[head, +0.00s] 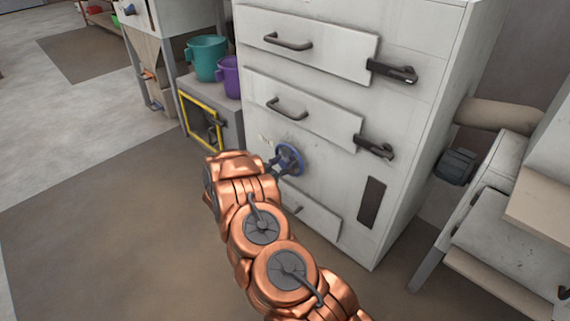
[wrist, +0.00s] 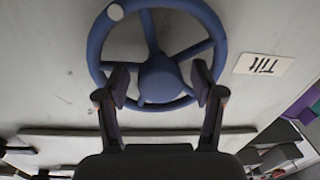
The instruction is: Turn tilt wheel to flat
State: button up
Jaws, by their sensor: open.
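The tilt wheel is a blue spoked handwheel (wrist: 157,75) with a round hub and a pale knob on its rim at the upper left in the wrist view. A label reading "Tilt" (wrist: 264,64) sits beside it, upside down in this view. In the head view the wheel (head: 290,159) is on the front of the white cabinet, partly hidden behind my gripper. My gripper (wrist: 160,90) is open, its two fingers spread on either side of the hub, over the lower rim. I cannot tell whether the fingers touch the wheel.
The white cabinet (head: 405,115) has drawers with handles and dark latches (head: 393,72). A teal bucket (head: 206,58) and a purple bucket (head: 229,76) stand on a grey box with a yellow-framed opening (head: 203,128). A pale machine (head: 500,190) stands at the right. The floor at left is clear.

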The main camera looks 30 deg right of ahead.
jog(key=shift+c, duration=0.4)
grip_shut()
jog(key=shift+a+r+n+p, duration=0.15)
jog(key=shift+n+p, duration=0.25)
jog(key=shift+p, duration=0.3)
